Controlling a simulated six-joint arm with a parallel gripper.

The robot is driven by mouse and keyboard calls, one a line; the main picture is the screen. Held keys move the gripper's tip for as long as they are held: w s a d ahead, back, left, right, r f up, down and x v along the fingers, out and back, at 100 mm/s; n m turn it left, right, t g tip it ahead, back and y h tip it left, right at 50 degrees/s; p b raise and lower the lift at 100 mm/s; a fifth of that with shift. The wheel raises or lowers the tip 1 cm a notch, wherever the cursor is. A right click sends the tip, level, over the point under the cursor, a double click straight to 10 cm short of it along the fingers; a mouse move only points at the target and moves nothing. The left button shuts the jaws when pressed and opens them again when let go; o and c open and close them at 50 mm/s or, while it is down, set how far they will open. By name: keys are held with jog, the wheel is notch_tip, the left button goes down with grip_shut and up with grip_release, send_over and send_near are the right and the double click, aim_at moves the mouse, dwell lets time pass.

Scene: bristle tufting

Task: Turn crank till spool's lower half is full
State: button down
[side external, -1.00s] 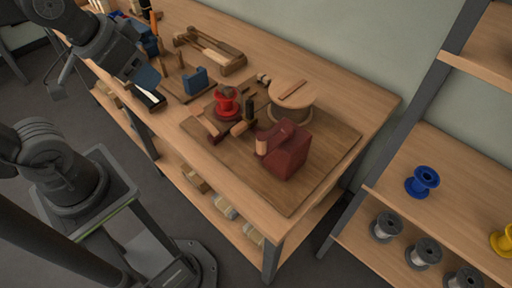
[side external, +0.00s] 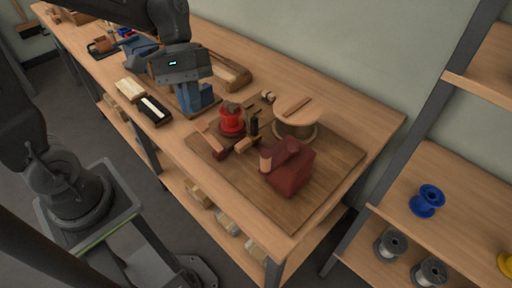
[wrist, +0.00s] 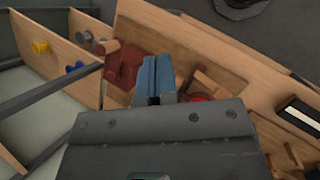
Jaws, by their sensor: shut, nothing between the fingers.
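A red spool (side external: 232,121) stands upright on a small wooden fixture on the brown work board (side external: 325,190). Its winding is too small to read. A maroon block-shaped housing (side external: 290,168) with a pale wooden knob (side external: 265,161) stands to its right; I cannot tell for certain which part is the crank. In the wrist view the housing (wrist: 122,65) shows left of my fingers, and the spool (wrist: 200,98) is mostly hidden behind my gripper. My gripper (wrist: 156,65) is shut and empty, its blue fingers together, apart from spool and housing. In the side view it hangs left of the spool.
A round wooden drum (side external: 297,128) with a bar on its lid stands behind the housing. A black tray (side external: 155,110) sits at the front edge. A shelf with a blue spool (side external: 427,201) stands right.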

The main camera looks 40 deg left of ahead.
aim_at(280, 151)
jog(key=w+a+f+n+g+h, duration=0.2)
jog(key=w+a+f+n+h, duration=0.1)
jog(key=w+f+n+h, duration=0.75)
jog(key=s+d+m+h, duration=0.1)
jog(key=s+d, duration=0.2)
jog(key=d, duration=1)
jog(key=shift+s+d+f, duration=0.15)
jog(key=shift+s+d, duration=0.05)
jog(key=shift+d, duration=0.15)
jog(key=shift+d, duration=0.15)
